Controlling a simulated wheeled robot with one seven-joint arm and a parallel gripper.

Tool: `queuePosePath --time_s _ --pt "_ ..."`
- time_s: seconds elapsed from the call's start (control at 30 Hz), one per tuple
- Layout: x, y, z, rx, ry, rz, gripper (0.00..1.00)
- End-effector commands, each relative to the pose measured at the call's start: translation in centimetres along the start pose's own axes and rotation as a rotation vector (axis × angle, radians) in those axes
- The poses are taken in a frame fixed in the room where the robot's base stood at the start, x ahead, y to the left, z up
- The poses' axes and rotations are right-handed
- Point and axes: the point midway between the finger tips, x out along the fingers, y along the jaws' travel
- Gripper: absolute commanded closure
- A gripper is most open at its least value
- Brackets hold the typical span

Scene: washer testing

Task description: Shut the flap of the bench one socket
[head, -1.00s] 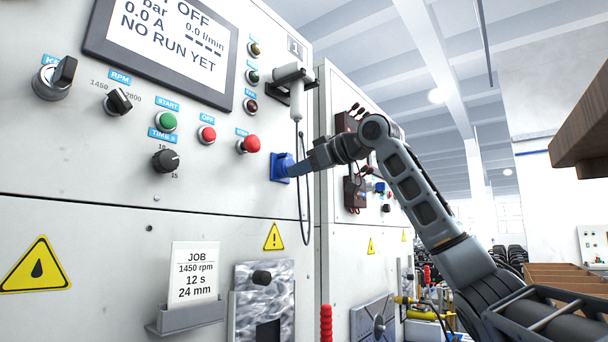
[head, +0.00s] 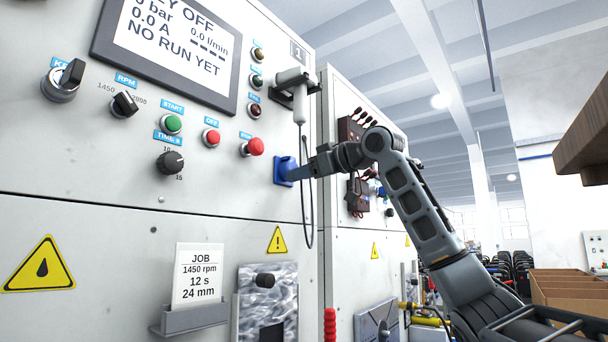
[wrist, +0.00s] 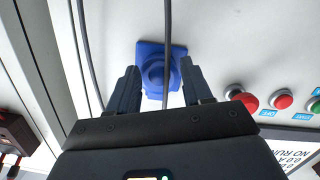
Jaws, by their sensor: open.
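The bench one socket (head: 283,170) is a blue square plate with a round middle, low on the right part of the near panel. It also shows in the wrist view (wrist: 152,53), straight ahead of the fingers. My gripper (head: 297,172) is close in front of it. In the wrist view my gripper (wrist: 160,88) is open, with one dark blue finger on each side of the socket's round part and nothing gripped. I cannot tell whether the fingers touch the socket, nor make out the flap's position.
A dark cable (wrist: 168,35) runs across the socket in the wrist view. It hangs below a white handpiece (head: 298,78) in a holder. A red button (head: 252,147) and other controls sit left of the socket. The second bench (head: 345,235) stands beyond.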

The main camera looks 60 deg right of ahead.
Motion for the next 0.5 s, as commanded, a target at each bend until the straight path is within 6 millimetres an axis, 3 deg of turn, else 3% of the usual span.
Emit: queuePosePath --time_s 0.5 --pt "-6.8 0.0 0.1 0.000 0.002 0.001 0.50"
